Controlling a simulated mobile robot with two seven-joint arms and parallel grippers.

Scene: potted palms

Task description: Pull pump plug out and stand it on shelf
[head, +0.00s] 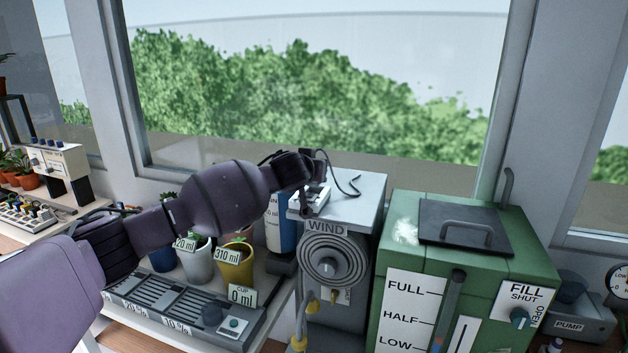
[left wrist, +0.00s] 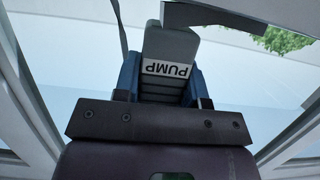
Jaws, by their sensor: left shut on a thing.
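My left gripper (head: 314,184) is above the top of the grey cabinet with the WIND dial. It is shut on the pump plug (left wrist: 170,44), a grey block with a white PUMP label that reads upside down in the left wrist view. The gripper's blue fingers (left wrist: 163,82) are on either side of the plug. In the head view the plug is small and partly hidden by the gripper. A dark cord curls to the right of it. I cannot tell whether the plug touches the cabinet top (head: 360,190). My right gripper is not in view.
A green tank (head: 412,262) with a dark lid stands to the right, and a grey PUMP box (head: 580,322) beyond it. Potted cups, including a yellow one (head: 236,266), and a blue bottle (head: 287,232) stand below my left arm. A window is behind.

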